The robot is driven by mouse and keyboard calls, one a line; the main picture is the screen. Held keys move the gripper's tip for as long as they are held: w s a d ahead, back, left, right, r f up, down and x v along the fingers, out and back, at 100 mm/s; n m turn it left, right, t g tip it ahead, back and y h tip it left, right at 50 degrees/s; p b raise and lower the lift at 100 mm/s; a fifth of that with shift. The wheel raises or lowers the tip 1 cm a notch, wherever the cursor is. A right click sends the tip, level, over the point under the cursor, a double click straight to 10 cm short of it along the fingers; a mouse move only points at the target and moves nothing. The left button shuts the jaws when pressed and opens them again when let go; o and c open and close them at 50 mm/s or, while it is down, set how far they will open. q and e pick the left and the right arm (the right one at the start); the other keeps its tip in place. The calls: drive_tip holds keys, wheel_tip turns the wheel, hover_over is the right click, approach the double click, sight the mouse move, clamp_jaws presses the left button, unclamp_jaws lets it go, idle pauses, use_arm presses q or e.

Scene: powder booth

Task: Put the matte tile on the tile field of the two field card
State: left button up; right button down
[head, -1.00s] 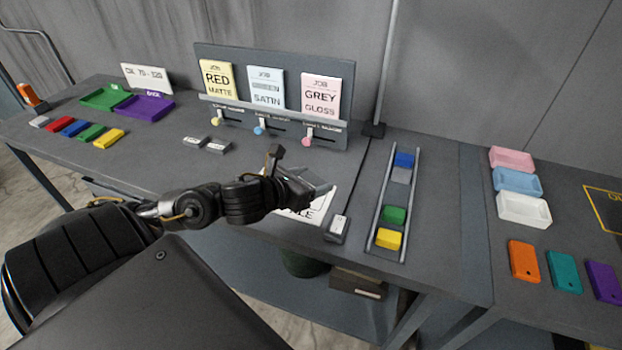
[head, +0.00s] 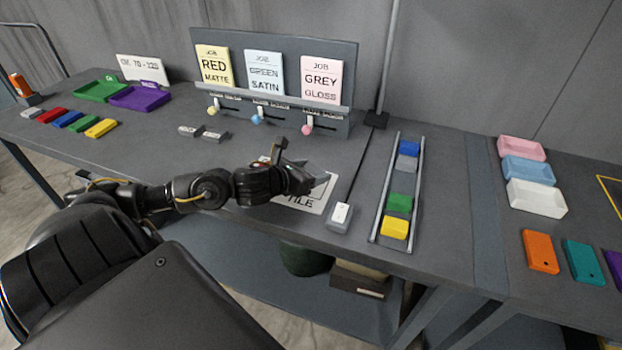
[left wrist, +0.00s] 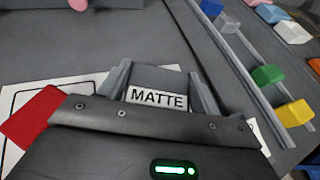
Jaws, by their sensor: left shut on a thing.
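My left gripper (left wrist: 162,82) is shut on the matte tile (left wrist: 158,97), a grey block with a white label reading MATTE, between its two fingers in the left wrist view. The gripper hides much of the card and the tile there. A red piece (left wrist: 34,117) lies at the card's left side in the wrist view. I cannot tell whether the matte tile touches the card. My right gripper is not in view.
Two grey tiles (head: 190,131) (head: 215,137) lie behind to the left. The job card rack (head: 365,60) stands at the back.

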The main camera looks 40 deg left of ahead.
use_arm(q)
drive_tip(key=shift+f, duration=0.85)
drive_tip(key=shift+r, duration=0.1)
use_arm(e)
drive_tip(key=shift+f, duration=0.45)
use_arm(q)
drive_tip(key=shift+b, duration=0.35)
drive_tip(key=o, duration=1.1)
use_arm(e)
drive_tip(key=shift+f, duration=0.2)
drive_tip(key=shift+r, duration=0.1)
